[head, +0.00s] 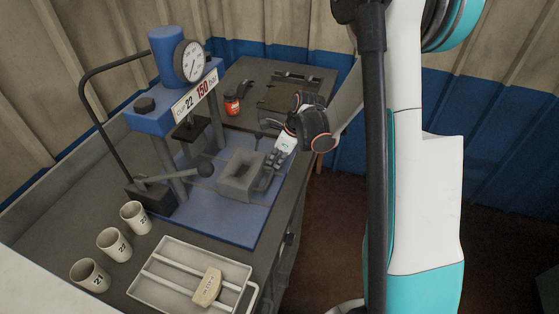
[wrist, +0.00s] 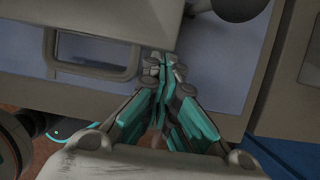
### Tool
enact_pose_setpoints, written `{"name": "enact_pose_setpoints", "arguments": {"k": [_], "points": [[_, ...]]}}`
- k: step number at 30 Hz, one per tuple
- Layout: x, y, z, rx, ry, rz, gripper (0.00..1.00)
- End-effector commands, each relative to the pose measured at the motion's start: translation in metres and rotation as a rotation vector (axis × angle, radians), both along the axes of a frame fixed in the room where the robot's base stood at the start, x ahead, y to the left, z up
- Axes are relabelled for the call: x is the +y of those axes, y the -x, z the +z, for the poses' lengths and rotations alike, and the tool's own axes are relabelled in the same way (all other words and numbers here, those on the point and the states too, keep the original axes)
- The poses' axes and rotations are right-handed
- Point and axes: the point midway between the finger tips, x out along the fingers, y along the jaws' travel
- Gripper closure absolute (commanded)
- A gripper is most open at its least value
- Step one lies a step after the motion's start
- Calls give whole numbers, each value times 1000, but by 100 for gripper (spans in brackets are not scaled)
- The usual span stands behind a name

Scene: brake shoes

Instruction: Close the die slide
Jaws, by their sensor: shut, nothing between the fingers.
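The die slide is a grey block with a rectangular cavity (head: 240,190), on the blue base plate of the press (head: 215,215), out in front of the press columns. In the wrist view a loop-shaped grey handle (wrist: 97,72) shows at upper left, beside a large grey body. My gripper (head: 270,163) is at the right side of the die block in the head view. In the wrist view my gripper (wrist: 165,62) has its teal-and-grey fingers together with nothing between them, just right of the handle's end. I cannot tell whether the fingertips touch the handle or block.
The blue press (head: 150,122) has a gauge (head: 189,62) and a lever with a black knob (head: 205,169). Several numbered cups (head: 113,243) and a tray (head: 165,265) holding a tan block (head: 207,287) stand at the front. A red jar (head: 232,105) stands behind.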

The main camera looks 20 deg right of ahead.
Motion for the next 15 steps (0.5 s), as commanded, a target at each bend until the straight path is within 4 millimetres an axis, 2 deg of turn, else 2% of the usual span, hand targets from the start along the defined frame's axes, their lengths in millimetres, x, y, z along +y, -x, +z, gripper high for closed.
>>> {"name": "enact_pose_setpoints", "arguments": {"k": [9, 15], "points": [[60, -55, 0, -6, -4, 7, 100], [91, -83, 0, -5, -4, 5, 100]]}}
